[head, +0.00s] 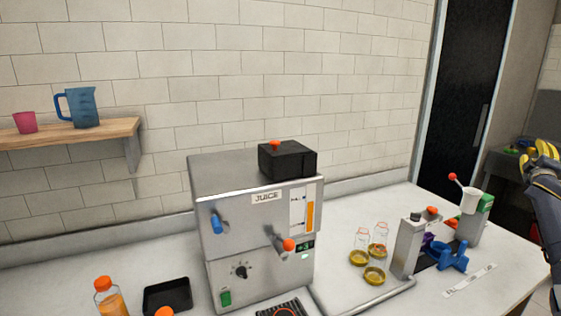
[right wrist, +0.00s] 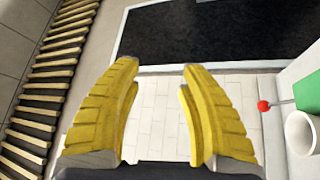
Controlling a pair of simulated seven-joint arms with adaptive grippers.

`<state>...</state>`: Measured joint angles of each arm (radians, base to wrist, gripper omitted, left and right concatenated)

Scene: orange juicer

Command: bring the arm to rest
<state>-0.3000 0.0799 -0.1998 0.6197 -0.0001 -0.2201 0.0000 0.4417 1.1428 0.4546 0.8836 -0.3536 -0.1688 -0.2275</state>
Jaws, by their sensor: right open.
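My right gripper (head: 541,155) is at the far right edge of the head view, raised beside the counter's right end. Its yellow fingers are apart with nothing between them, as the right wrist view (right wrist: 157,100) also shows. My left gripper is in neither view. The steel juicer (head: 236,215) marked JUICE stands on the counter, far to the left of my right gripper. A black box (head: 290,160) with an orange knob sits on its top.
Close to my right arm on the counter (head: 505,262) stand a white cup (head: 470,201), a red-knobbed lever (head: 453,177), a grey post device (head: 408,246) and blue parts (head: 453,257). Jars with gold lids (head: 374,276) sit left of them. An orange bottle (head: 108,298) stands front left.

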